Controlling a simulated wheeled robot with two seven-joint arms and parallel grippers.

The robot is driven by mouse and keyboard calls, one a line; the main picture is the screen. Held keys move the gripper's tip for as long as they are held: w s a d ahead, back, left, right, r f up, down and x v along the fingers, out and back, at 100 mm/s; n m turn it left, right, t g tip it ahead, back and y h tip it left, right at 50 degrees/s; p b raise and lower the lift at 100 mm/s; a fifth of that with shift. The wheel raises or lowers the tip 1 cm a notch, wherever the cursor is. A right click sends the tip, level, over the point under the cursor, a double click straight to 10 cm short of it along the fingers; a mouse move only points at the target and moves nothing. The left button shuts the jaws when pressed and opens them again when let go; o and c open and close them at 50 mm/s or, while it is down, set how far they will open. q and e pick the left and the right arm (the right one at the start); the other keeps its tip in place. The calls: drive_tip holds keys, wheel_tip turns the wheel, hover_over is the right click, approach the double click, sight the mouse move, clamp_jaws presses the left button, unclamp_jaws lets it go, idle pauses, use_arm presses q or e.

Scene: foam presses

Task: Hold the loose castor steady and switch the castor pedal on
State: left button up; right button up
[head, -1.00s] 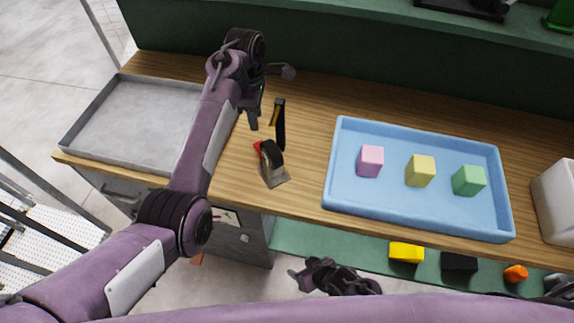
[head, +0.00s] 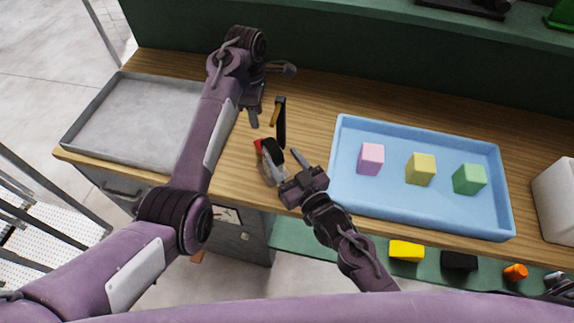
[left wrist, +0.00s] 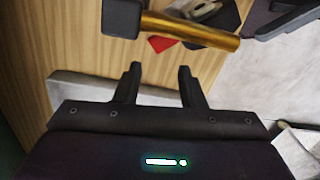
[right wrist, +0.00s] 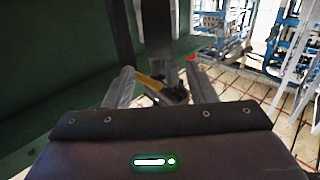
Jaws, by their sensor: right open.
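The loose castor (head: 271,152), with a black wheel, a pale metal bracket and a red pedal (head: 258,145), rests on the wooden bench near its front edge. The red pedal also shows in the left wrist view (left wrist: 162,44). My right gripper (head: 287,168) is open just to the right of the castor and hides part of it and its plate. I cannot tell whether they touch. My left gripper (head: 270,95) is open and empty, above the bench behind the castor. In the right wrist view the castor is hard to make out between the fingers.
A blue tray (head: 420,222) with pink, yellow and green blocks lies to the right. A grey metal tray (head: 130,110) lies at the left. Bare bench lies behind the blue tray.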

sight(275, 149)
drive_tip(key=x, duration=0.7)
drive_tip(key=shift+c, duration=0.3)
